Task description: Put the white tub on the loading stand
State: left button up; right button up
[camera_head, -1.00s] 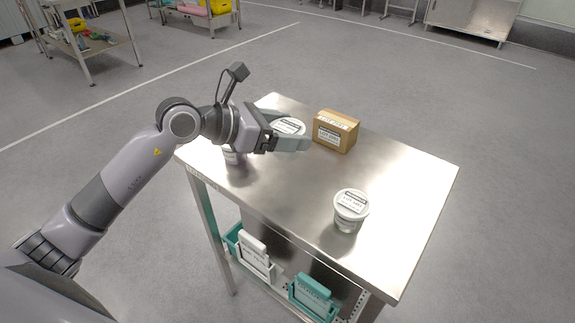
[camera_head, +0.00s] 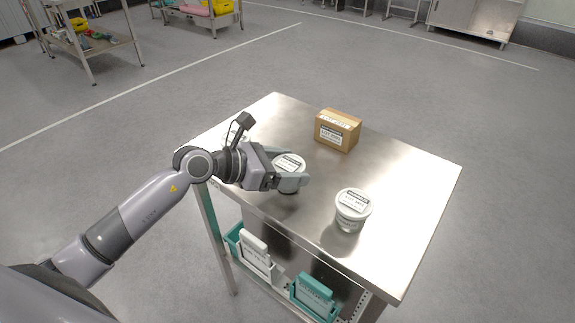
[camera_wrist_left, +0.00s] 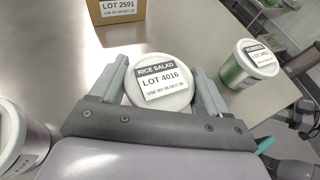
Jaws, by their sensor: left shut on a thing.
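The white tub (camera_head: 289,172) has a round white lid with a dark-and-white label. In the left wrist view the tub (camera_wrist_left: 160,84) reads "RICE SALAD, LOT 4016". My left gripper (camera_head: 297,167) is shut on it, one finger on each side. The tub is upright over the middle-left of a steel-topped table (camera_head: 405,185). I cannot tell whether its base touches the top. No label tells whether this table is the loading stand. My right gripper is not in view.
A cardboard box (camera_head: 337,131) stands behind the tub. A second tub (camera_head: 353,209) stands to the right, near the front edge. Another tub (camera_wrist_left: 12,136) is at the left, partly hidden by my arm in the head view. The table's right side is clear.

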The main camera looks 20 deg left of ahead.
pick_arm(q)
jog(key=o, duration=1.5)
jog(key=shift+f, duration=0.1)
jog(key=shift+s+a+r, duration=0.1)
jog(key=shift+a+r, duration=0.05)
jog(key=shift+r, duration=0.05)
jog(key=b+v, duration=0.1)
jog(key=v, duration=0.9)
jog(key=shift+s+a, duration=0.15)
jog(key=shift+s+a+r+b, duration=0.3)
jog(key=shift+s+a+r, duration=0.05)
jog(key=shift+s, duration=0.05)
